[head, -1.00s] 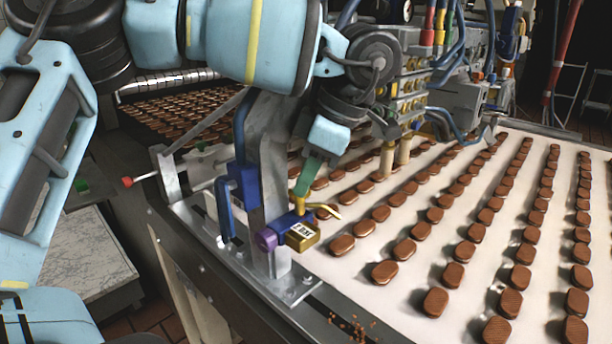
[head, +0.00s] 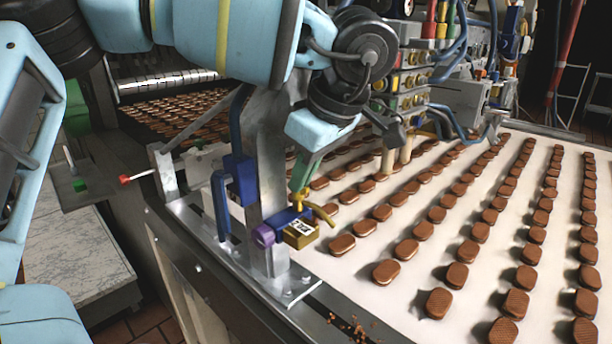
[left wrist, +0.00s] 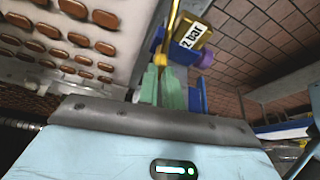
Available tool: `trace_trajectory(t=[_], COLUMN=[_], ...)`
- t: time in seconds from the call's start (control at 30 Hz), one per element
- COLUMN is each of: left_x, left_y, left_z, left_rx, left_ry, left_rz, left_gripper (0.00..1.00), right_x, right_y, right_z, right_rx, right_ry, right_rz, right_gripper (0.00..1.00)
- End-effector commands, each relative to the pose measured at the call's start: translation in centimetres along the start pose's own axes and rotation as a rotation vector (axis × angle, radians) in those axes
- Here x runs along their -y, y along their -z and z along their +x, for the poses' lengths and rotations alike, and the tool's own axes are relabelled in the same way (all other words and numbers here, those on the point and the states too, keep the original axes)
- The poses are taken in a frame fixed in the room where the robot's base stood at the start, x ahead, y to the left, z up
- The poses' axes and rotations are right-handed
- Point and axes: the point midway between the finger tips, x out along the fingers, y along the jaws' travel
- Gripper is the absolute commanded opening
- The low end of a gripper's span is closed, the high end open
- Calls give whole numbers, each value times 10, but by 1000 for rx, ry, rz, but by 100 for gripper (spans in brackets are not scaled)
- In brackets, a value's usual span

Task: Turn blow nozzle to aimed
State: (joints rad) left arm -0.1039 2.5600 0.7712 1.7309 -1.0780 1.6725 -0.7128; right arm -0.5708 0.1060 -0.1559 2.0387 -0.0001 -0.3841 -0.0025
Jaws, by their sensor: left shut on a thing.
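The yellow blow nozzle (head: 322,213) is a thin bent tube on a blue mount (head: 290,216) beside the conveyor edge. A gold block with a "2 bar" label (head: 300,235) and a purple knob (head: 263,237) sit just below it. My left gripper (head: 302,188) reaches down from above, its green fingers shut on the yellow nozzle's near end. The left wrist view shows the nozzle (left wrist: 174,22) running away from the green fingertips (left wrist: 161,70). The fingers hide part of the grip. My right gripper is not in view.
A white conveyor (head: 350,290) carries rows of brown biscuits to the right. A grey upright bracket (head: 262,150) with a blue handle (head: 222,205) stands close to my left gripper. A red-tipped rod (head: 125,179) sticks out at the left. Crumbs lie by the front edge.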

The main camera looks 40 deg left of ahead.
Motion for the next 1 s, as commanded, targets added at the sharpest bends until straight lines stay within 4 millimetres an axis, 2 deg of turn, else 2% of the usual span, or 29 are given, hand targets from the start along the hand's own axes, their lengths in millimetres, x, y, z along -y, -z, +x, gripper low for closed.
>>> trace_trajectory(t=[0.53, 1.0], left_x=[5, 6], left_y=[1, 2], left_z=[1, 1], left_rx=[0, 0], left_ry=[-181, -246], left_rz=[436, 594], left_gripper=[0, 0], right_x=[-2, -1], right_y=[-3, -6], right_z=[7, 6], right_rx=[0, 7], right_ry=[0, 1], right_rz=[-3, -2], right_gripper=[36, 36])
